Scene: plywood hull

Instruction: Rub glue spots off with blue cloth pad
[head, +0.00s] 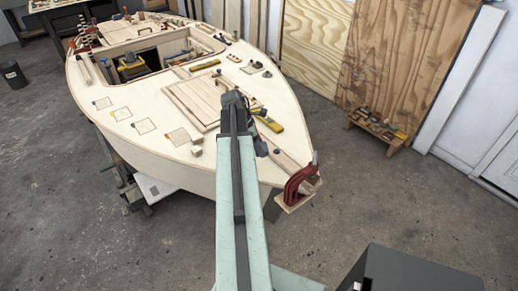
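The pale plywood hull (150,95) fills the middle of the head view. I cannot make out a blue cloth pad. My arm reaches up over the near deck, and its dark end (236,102) is above the deck by the hatch panel (194,98). The fingers are not clear, so their opening and any held thing cannot be told.
A yellow tool (270,124) lies right of my arm's end. A red clamp (299,182) grips the bow. Small tools lie around the cockpit (170,55). A low wooden stand (378,130) is by the right wall. Grey floor (400,210) is open to the right.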

